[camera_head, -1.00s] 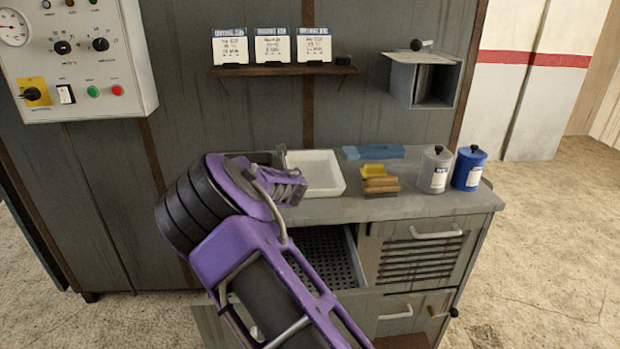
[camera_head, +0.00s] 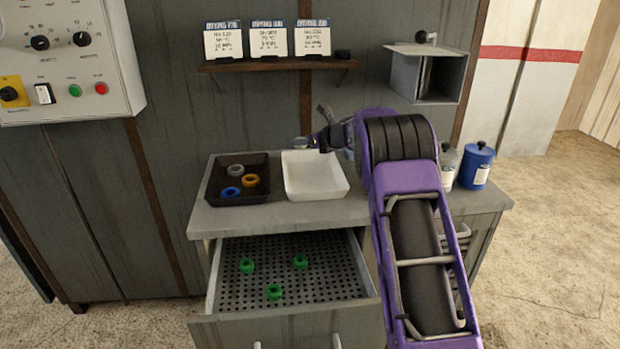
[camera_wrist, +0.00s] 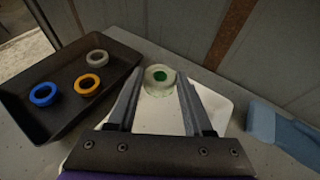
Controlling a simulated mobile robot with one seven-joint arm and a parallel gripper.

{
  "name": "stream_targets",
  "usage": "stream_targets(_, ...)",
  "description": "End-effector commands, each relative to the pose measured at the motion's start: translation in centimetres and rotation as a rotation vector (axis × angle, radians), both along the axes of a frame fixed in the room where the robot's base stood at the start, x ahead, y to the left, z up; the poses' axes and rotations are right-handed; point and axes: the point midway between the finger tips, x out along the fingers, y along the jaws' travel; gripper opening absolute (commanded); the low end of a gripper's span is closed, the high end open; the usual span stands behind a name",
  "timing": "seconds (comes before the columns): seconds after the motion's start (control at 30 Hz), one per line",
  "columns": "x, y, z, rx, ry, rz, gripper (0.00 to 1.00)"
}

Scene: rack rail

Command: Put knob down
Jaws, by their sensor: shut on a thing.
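My gripper (camera_wrist: 160,82) is shut on a round, pale knob (camera_wrist: 152,90) with a green centre, seen between the fingertips in the wrist view. In the head view my gripper (camera_head: 312,142) is small and partly hidden by my purple arm. The knob is held above the white tray (camera_head: 345,190) on the counter, near its back edge. The white tray also shows behind the knob in the wrist view (camera_wrist: 222,108). The tray looks empty where it is visible.
A black tray (camera_head: 212,190) with grey, orange and blue rings stands left of the white tray. An open perforated drawer (camera_head: 335,290) below holds green rings. A blue item (camera_wrist: 280,130) lies to the right. A blue canister (camera_head: 474,168) stands at the counter's right end.

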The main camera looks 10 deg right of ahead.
Motion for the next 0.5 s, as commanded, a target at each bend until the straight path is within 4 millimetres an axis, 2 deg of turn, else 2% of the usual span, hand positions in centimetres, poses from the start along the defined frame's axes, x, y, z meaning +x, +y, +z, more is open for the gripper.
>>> stream_targets(0.2, 0.0, -0.2, -3.5, 0.002, 0.004, 0.004, 0.0)
stream_targets(0.37, 0.0, -0.2, -5.0, 0.001, 0.003, 0.003, 0.0)
stream_targets(0.5, 0.0, -0.3, -7.3, 0.001, 0.004, 0.003, 0.0)
